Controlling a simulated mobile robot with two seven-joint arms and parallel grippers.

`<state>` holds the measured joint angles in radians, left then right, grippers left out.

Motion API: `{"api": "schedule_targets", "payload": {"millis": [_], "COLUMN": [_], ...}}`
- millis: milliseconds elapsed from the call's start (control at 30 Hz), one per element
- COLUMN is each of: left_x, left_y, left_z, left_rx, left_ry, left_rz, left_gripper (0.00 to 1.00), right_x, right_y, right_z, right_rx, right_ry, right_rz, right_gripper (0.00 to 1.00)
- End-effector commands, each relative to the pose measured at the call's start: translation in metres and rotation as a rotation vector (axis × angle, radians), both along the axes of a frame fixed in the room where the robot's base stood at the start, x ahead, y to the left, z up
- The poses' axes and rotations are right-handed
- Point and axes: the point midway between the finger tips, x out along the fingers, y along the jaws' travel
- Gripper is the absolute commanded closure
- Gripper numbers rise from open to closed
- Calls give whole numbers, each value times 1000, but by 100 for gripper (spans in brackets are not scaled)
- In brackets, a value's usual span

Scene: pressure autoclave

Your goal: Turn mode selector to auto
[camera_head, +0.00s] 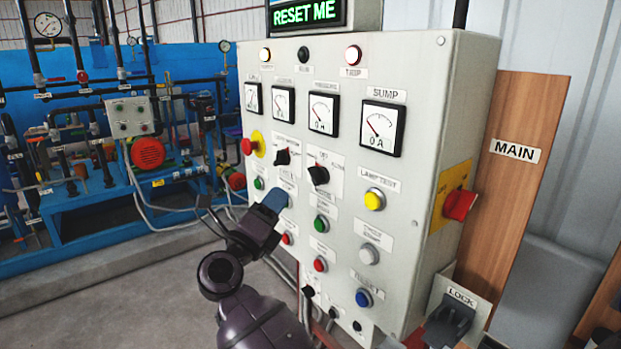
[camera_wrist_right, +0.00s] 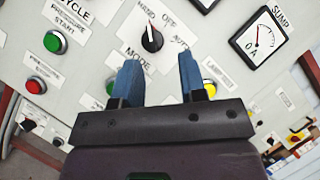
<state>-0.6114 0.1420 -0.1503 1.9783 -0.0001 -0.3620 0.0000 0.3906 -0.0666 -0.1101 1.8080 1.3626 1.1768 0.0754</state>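The mode selector (camera_head: 318,174) is a black knob on the grey panel, below the gauges. In the right wrist view the knob (camera_wrist_right: 152,38) has a white mark pointing up, toward the HAND label and away from AUTO. My right gripper (camera_head: 272,201) is in front of the panel, left of and below the selector. In the right wrist view its two blue fingers (camera_wrist_right: 158,80) stand apart with nothing between them, and the knob shows beyond their tips, apart from them. My left gripper is not in view.
Another black selector (camera_head: 282,157) and a red emergency button (camera_head: 248,146) are to the left. A yellow lamp-test button (camera_head: 374,199), a green button (camera_head: 321,224) and a blue button (camera_head: 363,297) are close by. A red main switch (camera_head: 460,205) sticks out from the panel's right side.

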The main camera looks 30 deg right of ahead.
Motion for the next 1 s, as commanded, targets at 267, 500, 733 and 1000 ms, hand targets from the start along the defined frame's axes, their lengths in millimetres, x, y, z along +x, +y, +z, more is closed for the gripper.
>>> {"api": "schedule_targets", "payload": {"millis": [267,500,733,1000], "left_x": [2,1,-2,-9], "left_y": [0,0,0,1], "left_z": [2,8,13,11], "left_rx": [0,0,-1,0], "left_ry": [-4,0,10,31], "left_rz": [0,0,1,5], "left_gripper": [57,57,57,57], "right_x": [-4,5,20,31], "right_y": [-11,-36,-72,-100], "right_z": [-20,-11,-2,5], "right_rx": [149,147,144,146], "right_ry": [9,7,9,8], "right_rz": [-59,-60,-60,-59], "right_gripper": [62,62,62,62]}}
